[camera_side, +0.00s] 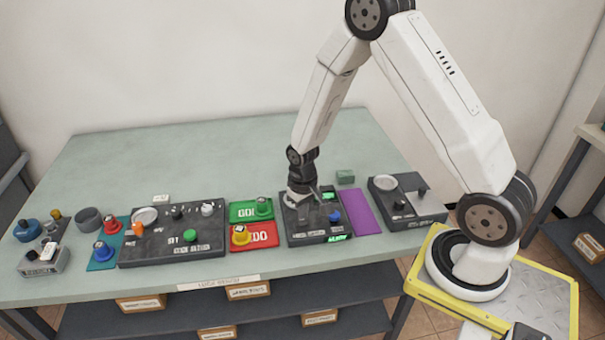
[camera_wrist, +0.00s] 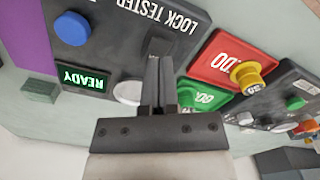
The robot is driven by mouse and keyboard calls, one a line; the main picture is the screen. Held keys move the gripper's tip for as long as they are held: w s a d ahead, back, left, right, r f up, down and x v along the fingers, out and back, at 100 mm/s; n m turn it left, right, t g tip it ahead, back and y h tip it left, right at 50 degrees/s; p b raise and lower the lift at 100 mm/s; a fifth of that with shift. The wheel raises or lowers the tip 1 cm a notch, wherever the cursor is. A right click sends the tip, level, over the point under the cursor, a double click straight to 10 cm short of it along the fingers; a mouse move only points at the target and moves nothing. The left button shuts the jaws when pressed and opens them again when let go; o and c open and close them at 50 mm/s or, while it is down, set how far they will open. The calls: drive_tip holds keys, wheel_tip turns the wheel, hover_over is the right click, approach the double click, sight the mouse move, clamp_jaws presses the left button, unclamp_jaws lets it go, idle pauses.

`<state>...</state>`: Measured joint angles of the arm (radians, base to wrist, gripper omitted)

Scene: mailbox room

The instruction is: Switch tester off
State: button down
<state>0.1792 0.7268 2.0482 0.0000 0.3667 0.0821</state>
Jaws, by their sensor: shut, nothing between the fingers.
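The lock tester (camera_side: 312,226) is a dark panel in the middle of the table. It also fills the upper left of the wrist view (camera_wrist: 115,52), where part of its label reads "LOCK TESTE". A lit green display (camera_wrist: 83,80) on it reads "READY". It has a blue button (camera_wrist: 72,28) and a pale round part (camera_wrist: 128,92) partly hidden by my gripper. My gripper (camera_wrist: 158,60) is shut and empty, over the tester, with a dark raised block at its fingertips. I cannot tell whether they touch. In the side view my gripper (camera_side: 312,195) is over the tester's back part.
A green GO pad (camera_side: 245,212) and a red pad (camera_side: 262,236) with a yellow button (camera_side: 240,235) lie left of the tester. A purple mat (camera_side: 359,212) and another dark device (camera_side: 410,208) are to its right. A larger dark panel (camera_side: 150,250) stands farther left. The table's back is clear.

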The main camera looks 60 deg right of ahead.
sight(303, 226)
drive_tip(key=shift+f, duration=1.25)
idle(1.1)
drive_tip(key=shift+r, duration=3.5)
drive_tip(key=shift+r, duration=0.1)
drive_tip(key=s+a+r+n+t, duration=0.2)
drive_tip(key=s+a+r, duration=0.4)
drive_tip(key=s+r, duration=0.3)
drive_tip(key=shift+s+a+r+n+t, duration=0.3)
drive_tip(key=shift+a+n, duration=0.1)
drive_tip(key=shift+n, duration=0.1)
